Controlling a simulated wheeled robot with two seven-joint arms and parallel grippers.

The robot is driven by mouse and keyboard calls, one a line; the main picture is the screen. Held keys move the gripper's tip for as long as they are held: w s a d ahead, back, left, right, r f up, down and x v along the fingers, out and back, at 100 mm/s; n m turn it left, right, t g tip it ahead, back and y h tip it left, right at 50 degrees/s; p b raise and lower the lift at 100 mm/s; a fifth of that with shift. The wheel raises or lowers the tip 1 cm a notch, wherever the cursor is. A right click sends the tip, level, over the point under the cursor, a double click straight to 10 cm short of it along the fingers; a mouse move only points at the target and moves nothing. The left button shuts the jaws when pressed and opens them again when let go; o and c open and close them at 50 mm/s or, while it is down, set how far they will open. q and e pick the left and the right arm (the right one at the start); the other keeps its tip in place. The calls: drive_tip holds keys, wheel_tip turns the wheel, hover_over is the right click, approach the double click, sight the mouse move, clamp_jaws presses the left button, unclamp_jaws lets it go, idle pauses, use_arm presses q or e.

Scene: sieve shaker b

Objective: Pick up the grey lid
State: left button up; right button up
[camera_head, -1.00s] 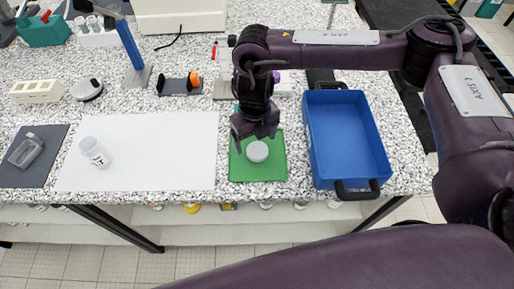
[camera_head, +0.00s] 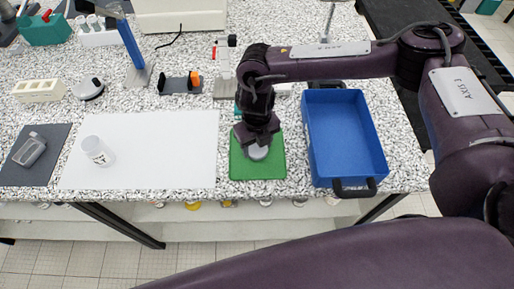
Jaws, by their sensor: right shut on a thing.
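The grey lid (camera_head: 257,153) is a small round disc on the green mat (camera_head: 271,171). My right gripper (camera_head: 257,143) is right over it, with its fingers down around the lid's sides, and is shut on it. The fingers and wrist hide the lid's far part. I cannot tell whether the lid still touches the mat. A white jar (camera_head: 96,151) with a label stands on the white sheet (camera_head: 165,150) to the left. My left gripper is not in view.
A blue tray (camera_head: 318,166) with black handles stands just right of the green mat. A black holder (camera_head: 180,86) and a blue-columned stand (camera_head: 131,45) are farther back.

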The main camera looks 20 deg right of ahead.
sight(257, 148)
drive_tip(key=shift+r, duration=0.1)
drive_tip(key=shift+r, duration=0.6)
wheel_tip(257, 148, up, 19)
drive_tip(key=b, duration=0.1)
drive_tip(key=shift+f+b, duration=0.15)
drive_tip(key=shift+b, duration=0.2)
